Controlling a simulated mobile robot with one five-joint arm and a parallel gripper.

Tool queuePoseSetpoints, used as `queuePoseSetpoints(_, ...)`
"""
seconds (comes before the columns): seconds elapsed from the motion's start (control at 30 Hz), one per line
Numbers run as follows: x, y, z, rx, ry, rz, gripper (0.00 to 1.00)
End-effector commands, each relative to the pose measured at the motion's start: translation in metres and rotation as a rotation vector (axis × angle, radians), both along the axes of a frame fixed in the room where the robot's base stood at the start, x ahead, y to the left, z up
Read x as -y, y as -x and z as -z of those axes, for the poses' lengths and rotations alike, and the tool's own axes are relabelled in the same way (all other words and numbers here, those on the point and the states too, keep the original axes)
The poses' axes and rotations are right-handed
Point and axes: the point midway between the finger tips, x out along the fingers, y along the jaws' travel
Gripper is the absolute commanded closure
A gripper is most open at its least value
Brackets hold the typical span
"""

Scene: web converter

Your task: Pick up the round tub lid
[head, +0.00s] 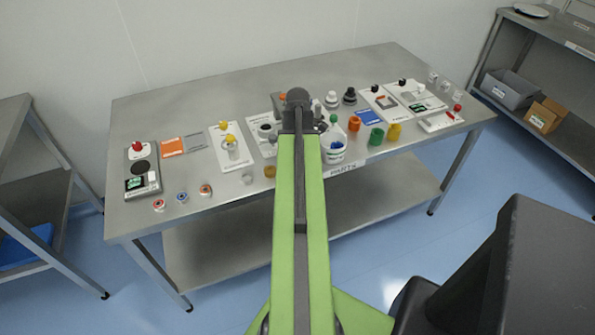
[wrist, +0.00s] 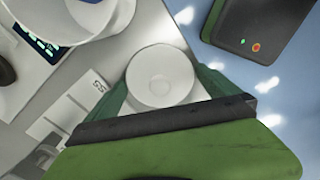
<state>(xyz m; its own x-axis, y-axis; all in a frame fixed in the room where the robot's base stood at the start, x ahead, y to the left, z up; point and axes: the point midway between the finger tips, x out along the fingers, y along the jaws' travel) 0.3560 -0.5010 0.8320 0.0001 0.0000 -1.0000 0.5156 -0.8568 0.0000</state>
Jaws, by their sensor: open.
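A pale, round, shallow disc with a raised rim, which looks like the round tub lid (wrist: 160,77), lies near the table's front edge in the wrist view. My gripper (wrist: 164,82) is open, with one green finger to each side of the disc in that view. I cannot tell how far above it the fingers are, or whether they touch it. In the head view my gripper (head: 298,122) is over the middle of the table, and I cannot pick out the lid; my arm covers part of the front edge. The white tub (head: 333,152) with blue pieces stands right of my arm.
The steel table (head: 215,105) holds cards, coloured caps and rings on both sides of my arm. Orange (head: 354,123) and green (head: 377,137) rings stand right of the tub. Several small caps line the front left edge. A shelf (head: 560,40) stands at the right.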

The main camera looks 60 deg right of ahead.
Motion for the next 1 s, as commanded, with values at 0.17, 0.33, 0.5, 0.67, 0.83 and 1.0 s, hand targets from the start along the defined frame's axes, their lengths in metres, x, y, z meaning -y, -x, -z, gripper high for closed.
queuePoseSetpoints(0.17, 0.000, 0.000, -0.001, 0.000, 0.000, 0.000, 0.00)
queuePoseSetpoints(0.33, 0.000, 0.000, -0.002, 0.000, 0.000, -0.001, 0.22)
queuePoseSetpoints(0.5, 0.000, 0.000, -0.002, 0.000, 0.000, -0.001, 0.44)
queuePoseSetpoints(0.67, 0.000, -0.001, -0.002, 0.000, 0.000, -0.001, 0.47)
queuePoseSetpoints(0.83, 0.000, -0.001, -0.006, 0.000, 0.000, -0.001, 0.48)
queuePoseSetpoints(1.0, 0.000, -0.001, -0.024, 0.000, 0.000, -0.001, 0.48)
